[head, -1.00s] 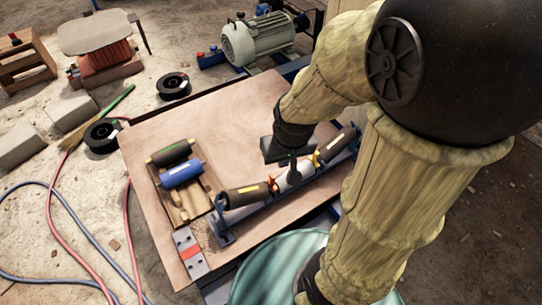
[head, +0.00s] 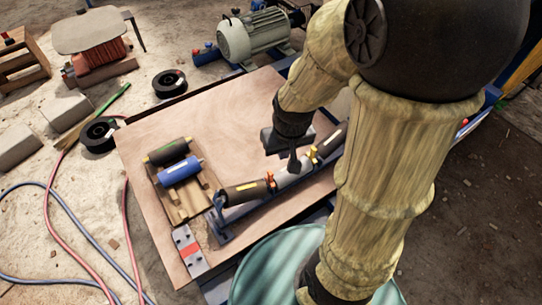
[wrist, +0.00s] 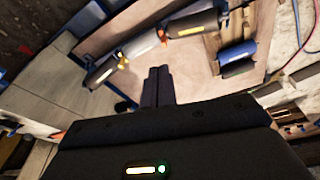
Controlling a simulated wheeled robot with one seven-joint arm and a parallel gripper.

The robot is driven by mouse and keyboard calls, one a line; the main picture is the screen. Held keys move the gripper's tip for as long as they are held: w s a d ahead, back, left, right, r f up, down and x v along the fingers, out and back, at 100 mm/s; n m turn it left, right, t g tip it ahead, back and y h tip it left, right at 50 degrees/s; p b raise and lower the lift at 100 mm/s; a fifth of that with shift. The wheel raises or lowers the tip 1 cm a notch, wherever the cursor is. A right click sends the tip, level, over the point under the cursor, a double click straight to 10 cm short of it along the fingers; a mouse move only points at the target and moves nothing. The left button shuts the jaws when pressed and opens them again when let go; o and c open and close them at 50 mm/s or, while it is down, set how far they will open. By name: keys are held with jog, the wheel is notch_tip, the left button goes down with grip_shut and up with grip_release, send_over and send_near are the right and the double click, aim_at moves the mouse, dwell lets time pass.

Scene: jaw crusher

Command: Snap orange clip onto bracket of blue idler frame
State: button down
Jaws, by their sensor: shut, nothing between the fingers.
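The blue idler frame (head: 222,233) lies diagonally on the brown board, carrying dark rollers at both ends and a pale roller (head: 286,179) in the middle. An orange clip (head: 271,181) shows at the bracket between the left dark roller and the pale roller; it also shows in the wrist view (wrist: 162,37). A yellow-orange piece (head: 313,155) stands at the other bracket, also seen in the wrist view (wrist: 122,60). I cannot tell whether the clip is seated. My gripper (head: 294,168) is shut and empty above the pale roller, between the two brackets; its fingers (wrist: 158,72) show together.
A wooden pallet (head: 186,210) with a black and a blue roller (head: 180,171) sits left of the frame. A grey-red piece (head: 188,248) lies at the board's front corner. A teal drum (head: 265,270) stands in front. The board's upper part is clear.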

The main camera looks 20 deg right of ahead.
jog(key=w+f+n+g+p, duration=0.1)
jog(key=w+f+n+p, duration=0.15)
jog(key=w+f, duration=0.5)
jog(key=n+g+p, duration=0.1)
jog(key=n+p, duration=0.1)
jog(key=p, duration=0.1)
send_near(270, 172)
jog(key=shift+f, duration=0.4)
notch_tip(270, 172, down, 6)
jog(key=b, duration=0.5)
jog(key=shift+f+b, duration=0.2)
jog(key=shift+b, duration=0.1)
